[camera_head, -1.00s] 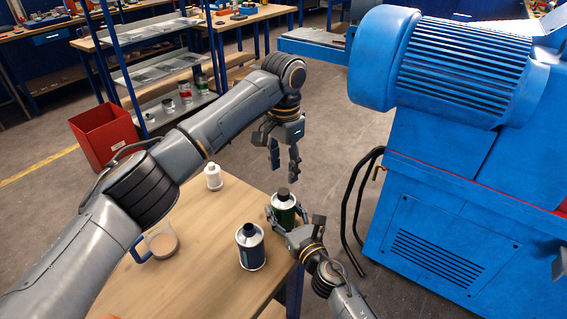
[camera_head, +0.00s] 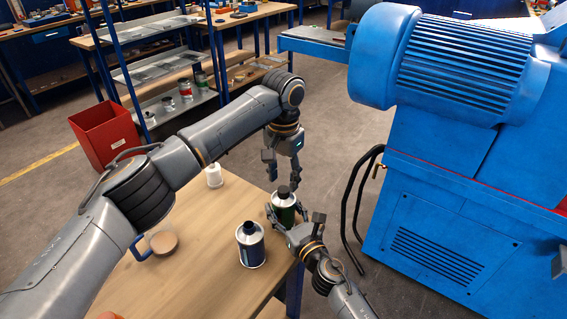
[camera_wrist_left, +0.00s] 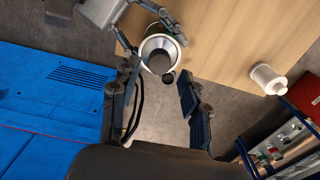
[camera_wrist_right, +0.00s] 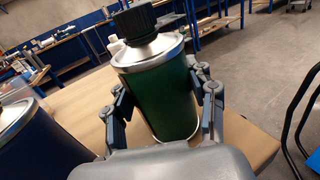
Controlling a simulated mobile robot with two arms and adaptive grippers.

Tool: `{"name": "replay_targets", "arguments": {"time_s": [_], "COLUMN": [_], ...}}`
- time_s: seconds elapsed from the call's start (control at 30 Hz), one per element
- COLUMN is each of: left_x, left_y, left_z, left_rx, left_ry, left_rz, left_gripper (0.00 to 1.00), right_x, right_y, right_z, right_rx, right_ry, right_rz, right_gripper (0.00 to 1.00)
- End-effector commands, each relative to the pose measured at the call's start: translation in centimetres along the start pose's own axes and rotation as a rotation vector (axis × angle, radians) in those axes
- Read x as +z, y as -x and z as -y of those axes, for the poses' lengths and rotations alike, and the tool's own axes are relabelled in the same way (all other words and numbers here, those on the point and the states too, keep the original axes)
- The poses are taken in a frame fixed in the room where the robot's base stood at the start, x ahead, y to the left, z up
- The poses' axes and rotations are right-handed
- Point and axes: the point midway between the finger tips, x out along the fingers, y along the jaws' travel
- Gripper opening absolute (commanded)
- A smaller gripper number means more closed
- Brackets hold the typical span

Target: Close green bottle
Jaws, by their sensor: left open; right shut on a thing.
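The green bottle (camera_head: 284,214) stands at the right edge of the wooden table (camera_head: 205,255), with a black cap (camera_head: 283,191) on its silver top. In the right wrist view the cap (camera_wrist_right: 135,20) sits over the neck; I cannot tell whether it is screwed tight. My right gripper (camera_head: 286,221) is shut around the bottle's body (camera_wrist_right: 160,95), one finger on each side. My left gripper (camera_head: 283,181) points down, open and empty, just above the cap. The left wrist view shows the cap (camera_wrist_left: 160,62) near the space between the left fingers.
A dark blue bottle (camera_head: 250,247) stands close to the green one, in front and left. A white bottle (camera_head: 214,176) and a mug (camera_head: 162,242) are farther left on the table. A blue machine (camera_head: 450,200) with a black hose (camera_head: 347,205) stands to the right across a floor gap.

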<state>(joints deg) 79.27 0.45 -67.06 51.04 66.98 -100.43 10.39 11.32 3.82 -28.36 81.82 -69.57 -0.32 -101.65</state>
Motion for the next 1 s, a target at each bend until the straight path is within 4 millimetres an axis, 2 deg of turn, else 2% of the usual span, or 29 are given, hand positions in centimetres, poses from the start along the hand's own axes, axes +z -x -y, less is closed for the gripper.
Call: {"name": "replay_targets", "arguments": {"time_s": [0.03, 0.2, 0.57, 0.67, 0.8, 1.0], "left_x": [0.1, 0.0, 0.0, 0.0, 0.0, 0.0], "left_y": [-0.8, -2.5, -3.0, -3.0, -3.0, -3.0], "left_z": [0.0, 0.0, 0.0, 0.0, 0.0, 0.0], "left_rx": [0.0, 0.0, 0.001, 0.001, 0.0, 0.0], "left_ry": [0.0, 0.0, 0.0, 0.0, 0.0, -0.007], "left_rz": [0.002, 0.001, 0.0, 0.0, 0.0, 0.0], "left_gripper": [0.46, 0.46, 0.46, 0.3, 0.01, 0.0], "right_x": [0.0, 0.0, 0.0, 0.0, 0.0, 0.0], "right_y": [0.0, 0.0, 0.0, 0.0, 0.0, 0.0], "right_z": [0.0, 0.0, 0.0, 0.0, 0.0, 0.0], "right_rx": [0.0, 0.0, 0.0, 0.0, 0.0, 0.0], "right_ry": [-0.001, 0.0, 0.0, 0.0, 0.0, -0.001], "right_rz": [0.0, 0.0, 0.0, 0.0, 0.0, 0.0], "right_gripper": [0.0, 0.0, 0.0, 0.0, 0.0, 0.0]}}
